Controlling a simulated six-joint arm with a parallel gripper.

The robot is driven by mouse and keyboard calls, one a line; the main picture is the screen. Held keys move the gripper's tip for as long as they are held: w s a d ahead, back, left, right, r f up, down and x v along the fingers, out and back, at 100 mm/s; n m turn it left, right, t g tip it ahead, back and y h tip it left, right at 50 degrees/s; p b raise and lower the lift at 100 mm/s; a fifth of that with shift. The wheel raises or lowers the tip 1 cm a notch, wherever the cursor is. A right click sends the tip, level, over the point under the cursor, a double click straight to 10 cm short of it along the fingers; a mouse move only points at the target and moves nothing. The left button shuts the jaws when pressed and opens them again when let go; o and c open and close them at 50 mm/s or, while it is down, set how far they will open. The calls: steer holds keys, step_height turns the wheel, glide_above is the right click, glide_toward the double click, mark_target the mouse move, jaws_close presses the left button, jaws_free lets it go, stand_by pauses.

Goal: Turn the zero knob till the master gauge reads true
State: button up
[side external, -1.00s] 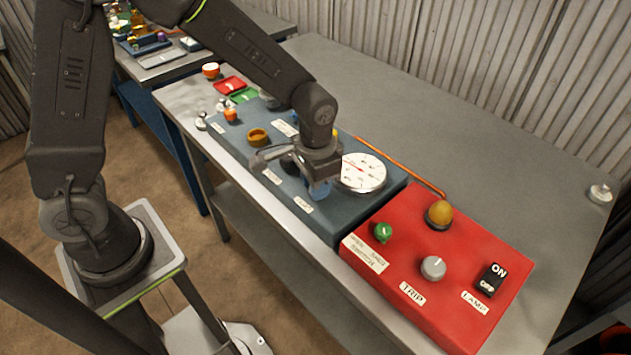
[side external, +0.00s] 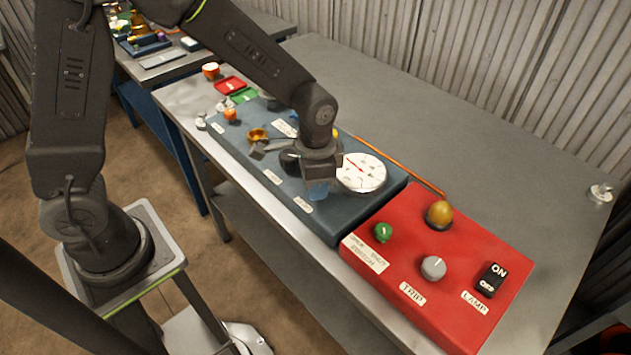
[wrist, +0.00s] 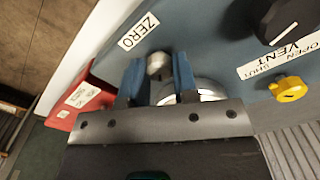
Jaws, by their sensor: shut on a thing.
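My gripper (wrist: 159,78) has its two blue fingers on either side of the small silver zero knob (wrist: 158,65), shut on it. The ZERO label (wrist: 138,30) lies beside it on the blue-grey panel. In the side view my gripper (side external: 318,190) is down at the panel (side external: 338,225), and the hand hides the knob. The white master gauge (side external: 361,173) stands just right of my gripper, its face and red needle showing. The scale is too small to read. In the wrist view only part of the gauge (wrist: 205,90) shows behind the fingers.
A black vent knob (wrist: 281,18) and a yellow knob (wrist: 288,88) are on the panel. A red box (side external: 480,250) with a green knob (side external: 383,232), grey knob (side external: 433,267), amber dome (side external: 439,213) and lamp switch (side external: 491,279) adjoins it.

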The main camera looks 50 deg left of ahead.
steer(key=o, duration=0.9)
steer(key=shift+r, duration=0.1)
step_height(320, 180, up, 14)
steer(key=shift+f, duration=0.15)
steer(key=shift+s+a+r+n+t, duration=0.9)
steer(key=shift+s+a, duration=0.45)
steer(key=shift+s, duration=1.2)
steer(key=shift+s+a+r+n+t, duration=0.6)
steer(key=shift+s+a+n+t, duration=0.65)
steer(key=shift+s, duration=1.25)
steer(key=shift+s+a+r+n+t, duration=0.85)
steer(key=shift+s+a, duration=0.65)
steer(key=shift+s, duration=1.05)
steer(key=shift+f, duration=0.1)
